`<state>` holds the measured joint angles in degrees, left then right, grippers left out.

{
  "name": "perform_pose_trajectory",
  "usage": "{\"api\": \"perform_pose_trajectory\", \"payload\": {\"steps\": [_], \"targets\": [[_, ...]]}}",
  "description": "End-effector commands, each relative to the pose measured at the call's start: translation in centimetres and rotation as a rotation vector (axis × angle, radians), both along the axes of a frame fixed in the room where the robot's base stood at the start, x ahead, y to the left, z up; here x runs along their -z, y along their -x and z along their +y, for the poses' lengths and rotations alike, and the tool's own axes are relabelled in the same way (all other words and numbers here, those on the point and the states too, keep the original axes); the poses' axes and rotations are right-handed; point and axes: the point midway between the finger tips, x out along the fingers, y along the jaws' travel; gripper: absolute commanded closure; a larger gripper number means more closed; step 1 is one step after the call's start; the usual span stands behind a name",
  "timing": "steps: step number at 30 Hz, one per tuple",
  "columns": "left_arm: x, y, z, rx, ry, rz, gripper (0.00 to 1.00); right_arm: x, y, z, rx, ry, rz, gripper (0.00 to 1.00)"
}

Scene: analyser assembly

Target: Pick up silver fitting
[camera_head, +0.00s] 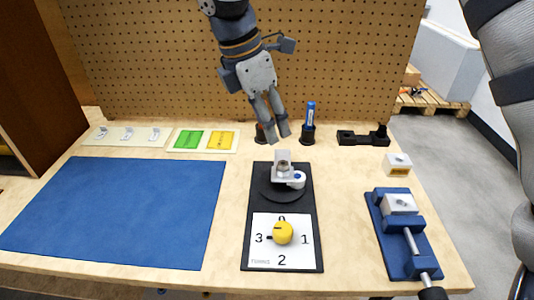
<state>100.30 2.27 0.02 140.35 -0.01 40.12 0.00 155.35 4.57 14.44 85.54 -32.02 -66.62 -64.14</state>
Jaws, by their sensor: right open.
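My right gripper (278,136) points down just above and behind the fitting in the picture. The gap in depth between fingertips and fitting is hard to tell. My left gripper is not in view.
A yellow knob (283,232) sits on a numbered dial in front. A blue vise (405,236) holds a light block at right. A blue marker (310,115) stands in a black holder behind. The blue mat (120,205) is clear. A pegboard (150,50) rises behind.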

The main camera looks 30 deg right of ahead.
Motion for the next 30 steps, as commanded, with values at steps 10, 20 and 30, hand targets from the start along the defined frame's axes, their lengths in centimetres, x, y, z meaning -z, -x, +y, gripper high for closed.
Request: {"api": "perform_pose_trajectory", "payload": {"steps": [10, 20, 30], "targets": [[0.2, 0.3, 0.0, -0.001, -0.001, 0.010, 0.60, 6.3, 0.2, -1.8, 0.002, -0.001, 0.007, 0.53], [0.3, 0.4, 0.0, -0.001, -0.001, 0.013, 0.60, 11.0, 0.1, -3.1, 0.002, -0.002, 0.003, 0.53], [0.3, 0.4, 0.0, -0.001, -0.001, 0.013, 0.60, 11.0, 0.0, -3.1, 0.003, -0.002, 0.001, 0.89]]}}
